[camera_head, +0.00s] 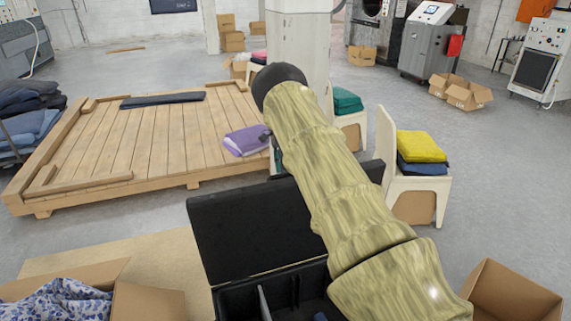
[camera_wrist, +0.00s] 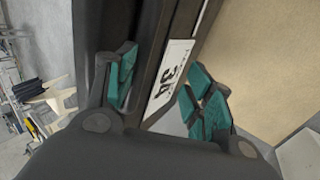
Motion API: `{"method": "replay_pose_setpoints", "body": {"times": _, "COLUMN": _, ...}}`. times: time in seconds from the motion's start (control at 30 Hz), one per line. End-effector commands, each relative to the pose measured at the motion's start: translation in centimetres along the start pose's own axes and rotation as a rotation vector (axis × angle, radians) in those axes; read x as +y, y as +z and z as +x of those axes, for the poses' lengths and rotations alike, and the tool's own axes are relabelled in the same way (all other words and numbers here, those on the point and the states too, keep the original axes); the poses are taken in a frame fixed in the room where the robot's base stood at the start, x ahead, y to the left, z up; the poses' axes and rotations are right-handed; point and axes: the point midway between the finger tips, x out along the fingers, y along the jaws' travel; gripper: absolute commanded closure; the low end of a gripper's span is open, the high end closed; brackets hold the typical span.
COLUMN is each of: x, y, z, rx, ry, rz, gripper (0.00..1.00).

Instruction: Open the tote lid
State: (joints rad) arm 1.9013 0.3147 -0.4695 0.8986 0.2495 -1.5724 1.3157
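A black tote (camera_head: 232,306) stands at the bottom middle of the head view. Its black lid (camera_head: 235,225) is raised at the far side, leaving the inside with dividers in sight. My arm crosses in front of the tote and hides part of the lid and the inside. My gripper is hidden in the head view. In the wrist view my gripper (camera_wrist: 165,90) is open, its teal finger pads apart.
A wooden pallet platform (camera_head: 150,140) lies behind the tote to the left. A chair with yellow and blue folded cloth (camera_head: 420,150) stands to the right. Open cardboard boxes are at the lower left (camera_head: 148,302) and lower right (camera_head: 512,292). Grey floor (camera_head: 500,180) is clear farther right.

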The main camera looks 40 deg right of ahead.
Motion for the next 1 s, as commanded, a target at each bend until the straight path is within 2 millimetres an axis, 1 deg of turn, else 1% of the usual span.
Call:
{"method": "replay_pose_setpoints", "body": {"times": 0.03, "x": -0.48, "y": 0.37, "z": 1.98, "rx": -0.008, "ry": 0.015, "rz": -0.001, "gripper": 0.58}}
{"method": "replay_pose_setpoints", "body": {"times": 0.1, "x": -0.45, "y": 0.32, "z": 1.95, "rx": -0.008, "ry": 0.015, "rz": 0.000, "gripper": 0.45}}
{"method": "replay_pose_setpoints", "body": {"times": 0.13, "x": -0.43, "y": 0.30, "z": 1.93, "rx": -0.008, "ry": 0.015, "rz": 0.000, "gripper": 0.41}}
{"method": "replay_pose_setpoints", "body": {"times": 0.2, "x": -0.39, "y": 0.23, "z": 1.87, "rx": -0.008, "ry": 0.015, "rz": 0.001, "gripper": 0.33}}
{"method": "replay_pose_setpoints", "body": {"times": 0.27, "x": -0.35, "y": 0.18, "z": 1.79, "rx": -0.008, "ry": 0.014, "rz": 0.001, "gripper": 0.31}}
{"method": "replay_pose_setpoints", "body": {"times": 0.37, "x": -0.28, "y": 0.10, "z": 1.63, "rx": -0.007, "ry": 0.014, "rz": 0.002, "gripper": 0.32}}
{"method": "replay_pose_setpoints", "body": {"times": 0.6, "x": -0.18, "y": 0.00, "z": 1.41, "rx": -0.006, "ry": 0.013, "rz": 0.002, "gripper": 0.40}}
{"method": "replay_pose_setpoints", "body": {"times": 1.0, "x": -0.18, "y": -0.03, "z": 1.42, "rx": -0.004, "ry": 0.014, "rz": 0.002, "gripper": 0.44}}
